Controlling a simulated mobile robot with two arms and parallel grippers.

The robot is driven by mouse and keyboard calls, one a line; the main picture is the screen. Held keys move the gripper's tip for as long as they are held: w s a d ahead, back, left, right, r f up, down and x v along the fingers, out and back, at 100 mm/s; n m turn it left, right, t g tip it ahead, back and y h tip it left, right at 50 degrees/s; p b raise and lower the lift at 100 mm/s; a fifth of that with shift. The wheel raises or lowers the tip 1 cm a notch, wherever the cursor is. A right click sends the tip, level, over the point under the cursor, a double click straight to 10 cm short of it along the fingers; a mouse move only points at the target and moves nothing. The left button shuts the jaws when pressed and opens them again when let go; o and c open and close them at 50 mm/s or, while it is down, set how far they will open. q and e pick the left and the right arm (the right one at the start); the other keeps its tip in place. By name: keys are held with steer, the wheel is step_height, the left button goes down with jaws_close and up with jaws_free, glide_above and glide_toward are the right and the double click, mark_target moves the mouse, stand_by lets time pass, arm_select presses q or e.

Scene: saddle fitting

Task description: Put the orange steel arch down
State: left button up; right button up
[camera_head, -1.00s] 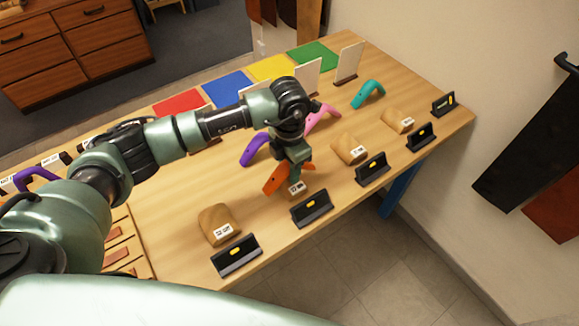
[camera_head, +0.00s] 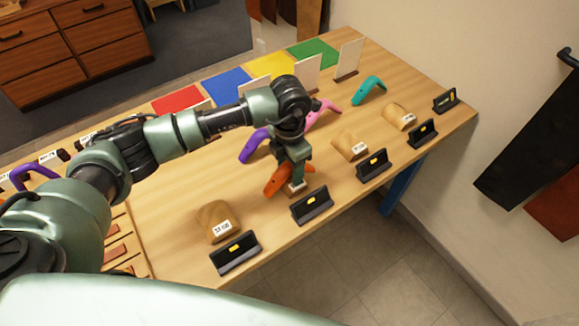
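The orange steel arch (camera_head: 275,184) is at the middle of the table, over a small wooden block with a white label (camera_head: 296,189). My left gripper (camera_head: 297,174) points down at the arch's middle and appears shut on it; the fingertips are partly hidden. The arch is at or just above the block; I cannot tell whether they touch. My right gripper is not in view.
Labelled wooden blocks (camera_head: 217,215) and black stands with yellow marks (camera_head: 312,204) line the table's front. Purple (camera_head: 253,146), pink (camera_head: 323,117) and teal (camera_head: 369,89) arches stand behind. Coloured mats (camera_head: 228,84) and white panels (camera_head: 349,57) are at the back.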

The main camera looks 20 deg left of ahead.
mark_target(289, 167)
arm_select(q)
steer(key=shift+r, duration=0.25)
steer(key=shift+r+p, duration=0.4)
steer(key=shift+p, duration=0.25)
step_height(289, 167, up, 12)
steer(key=b, duration=0.3)
steer(key=shift+f, duration=0.1)
steer(key=shift+o, duration=0.5)
stand_by(1.9)
